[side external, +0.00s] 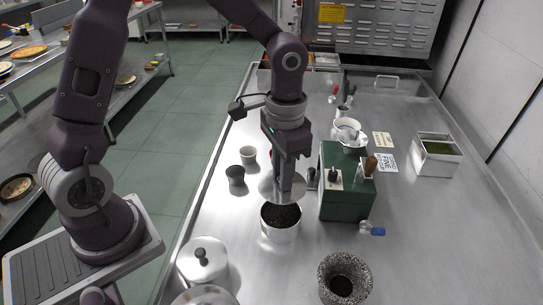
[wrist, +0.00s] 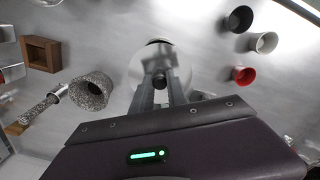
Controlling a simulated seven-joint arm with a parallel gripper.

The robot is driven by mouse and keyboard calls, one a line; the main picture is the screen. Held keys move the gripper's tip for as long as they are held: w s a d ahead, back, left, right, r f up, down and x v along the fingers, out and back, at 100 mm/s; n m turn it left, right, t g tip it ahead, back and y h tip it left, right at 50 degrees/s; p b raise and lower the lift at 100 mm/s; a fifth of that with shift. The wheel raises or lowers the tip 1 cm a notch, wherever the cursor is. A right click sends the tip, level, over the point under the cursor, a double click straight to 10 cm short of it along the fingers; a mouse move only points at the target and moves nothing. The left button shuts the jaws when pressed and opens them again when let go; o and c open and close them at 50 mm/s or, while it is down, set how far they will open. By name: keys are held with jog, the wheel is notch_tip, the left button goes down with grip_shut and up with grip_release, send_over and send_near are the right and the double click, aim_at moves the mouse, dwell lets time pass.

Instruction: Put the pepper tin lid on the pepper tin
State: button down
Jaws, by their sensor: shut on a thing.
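The pepper tin (side external: 279,233) is a pale metal tin, open at the top and filled with dark grains, standing on the steel table. My gripper (side external: 284,197) is shut on the knob of the pepper tin lid (side external: 266,189), a round silvery disc. The lid is held above the tin, apart from it and somewhat tilted in the side view. In the wrist view the lid (wrist: 136,68) shows behind my gripper (wrist: 160,84), with its dark knob between the fingertips. The lid hides most of the tin there; a dark sliver shows past its far edge.
A green box (side external: 341,206) stands close right of the tin. A stone mortar (side external: 326,270) is in front right, and a lidded pot (side external: 203,263) in front left. Small cups (side external: 248,153) stand behind left. A tin of green herbs (side external: 422,157) is farther right. The right foreground is clear.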

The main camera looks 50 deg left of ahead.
jog(key=shift+f, duration=3.6)
jog(key=shift+f, duration=0.55)
jog(key=c, duration=1.2)
grip_release()
jog(key=shift+c, duration=0.2)
jog(key=shift+r, duration=3.5)
